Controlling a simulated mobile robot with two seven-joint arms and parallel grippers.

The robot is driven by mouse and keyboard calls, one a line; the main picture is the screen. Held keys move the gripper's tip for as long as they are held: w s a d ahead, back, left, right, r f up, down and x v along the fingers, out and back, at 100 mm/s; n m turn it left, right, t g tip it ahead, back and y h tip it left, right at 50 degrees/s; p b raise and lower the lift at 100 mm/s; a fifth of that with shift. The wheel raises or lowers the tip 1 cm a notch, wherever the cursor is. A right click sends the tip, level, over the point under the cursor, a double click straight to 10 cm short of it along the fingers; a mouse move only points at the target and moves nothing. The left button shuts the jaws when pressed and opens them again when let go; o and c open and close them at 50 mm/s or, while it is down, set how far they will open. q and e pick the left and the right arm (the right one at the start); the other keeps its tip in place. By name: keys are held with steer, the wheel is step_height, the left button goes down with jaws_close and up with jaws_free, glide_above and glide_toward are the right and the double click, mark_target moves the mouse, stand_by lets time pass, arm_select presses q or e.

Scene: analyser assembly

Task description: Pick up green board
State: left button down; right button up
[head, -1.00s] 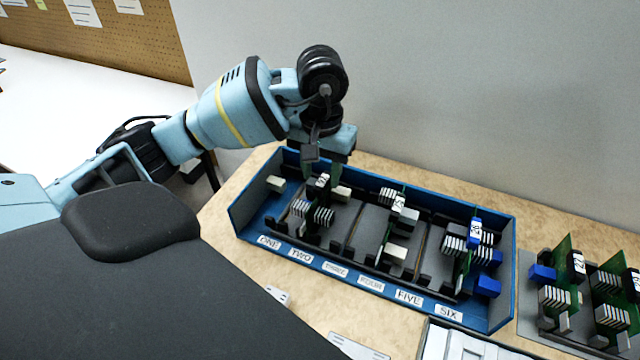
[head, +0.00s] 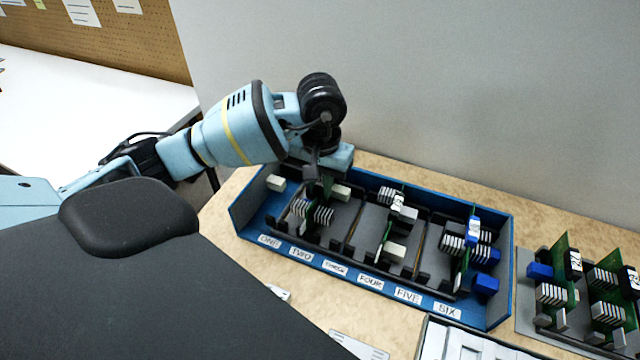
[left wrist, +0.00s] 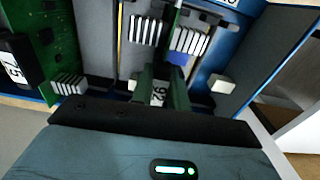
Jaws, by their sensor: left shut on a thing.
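A green board (head: 325,187) with striped light fins stands upright in the left part of the blue tray (head: 237,222), near labels TWO and THREE. My left gripper (head: 318,180) is over its top edge and shut on it. In the left wrist view, the board's white number label (left wrist: 158,94) shows between the fingers of my left gripper (left wrist: 160,98), with fins beyond. The gripper hides much of the board's top, and its lower edge cannot be seen clearly. My right gripper is not in view.
More green boards stand in the tray's middle (head: 398,200) and right (head: 473,232). A grey rack (head: 528,318) with more boards stands at the right. A pale container (head: 436,343) is at the bottom. A grey wall rises behind the table.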

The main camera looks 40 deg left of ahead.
arm_select(q)
steer(key=shift+r, duration=0.15)
